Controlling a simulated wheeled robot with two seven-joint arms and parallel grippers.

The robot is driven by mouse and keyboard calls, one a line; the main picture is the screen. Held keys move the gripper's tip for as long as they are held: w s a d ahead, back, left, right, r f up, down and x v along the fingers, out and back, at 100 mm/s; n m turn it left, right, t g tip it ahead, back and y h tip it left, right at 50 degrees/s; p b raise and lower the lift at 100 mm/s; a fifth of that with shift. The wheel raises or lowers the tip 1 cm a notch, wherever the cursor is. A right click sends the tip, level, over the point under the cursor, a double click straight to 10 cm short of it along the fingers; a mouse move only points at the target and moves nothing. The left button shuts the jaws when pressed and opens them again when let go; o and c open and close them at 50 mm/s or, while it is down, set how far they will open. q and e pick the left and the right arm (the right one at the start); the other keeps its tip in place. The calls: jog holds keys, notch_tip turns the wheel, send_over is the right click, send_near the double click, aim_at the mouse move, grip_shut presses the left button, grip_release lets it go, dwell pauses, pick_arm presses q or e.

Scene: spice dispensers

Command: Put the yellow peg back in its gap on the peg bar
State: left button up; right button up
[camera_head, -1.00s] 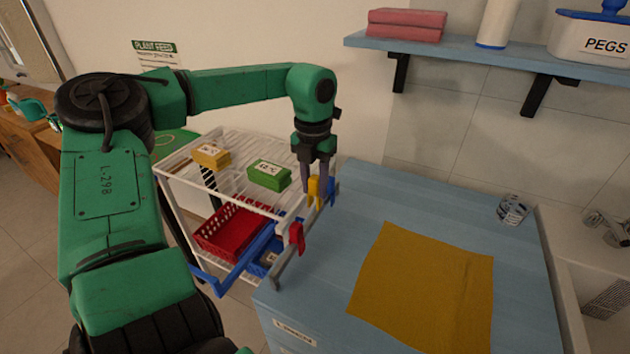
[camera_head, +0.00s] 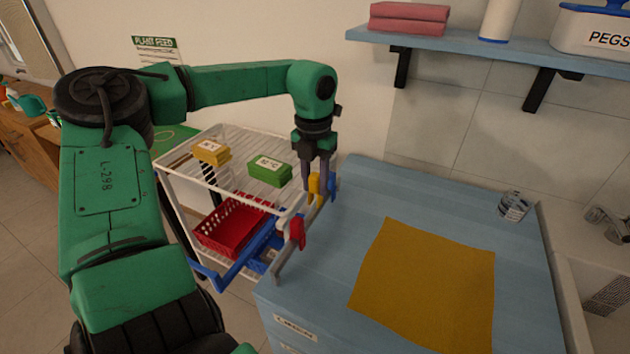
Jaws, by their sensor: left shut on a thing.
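My left gripper (camera_head: 316,190) points down over the far half of the peg bar (camera_head: 290,254), shut on the yellow peg (camera_head: 314,184). The grey bar runs along the left edge of the blue worktop. My right gripper is not in view.
A white wire rack (camera_head: 170,176) with yellow (camera_head: 211,152) and green boxes (camera_head: 270,170) and a red basket (camera_head: 233,226) stands left of the worktop. A mustard cloth (camera_head: 425,283) and a glass jar (camera_head: 513,206) are on the worktop (camera_head: 400,195). A shelf (camera_head: 470,53) hangs above.

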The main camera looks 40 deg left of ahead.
aim_at(315, 174)
pick_arm(q)
jog(key=shift+f+b, duration=0.5)
jog(key=shift+f, duration=0.15)
jog(key=shift+f+b, duration=1.7)
jog(key=shift+f, duration=0.5)
jog(key=o, duration=1.1)
jog(key=shift+c, duration=0.2)
jog(key=shift+r, duration=0.15)
notch_tip(315, 174, up, 9)
jog(key=p, duration=0.6)
jog(key=shift+p, duration=0.3)
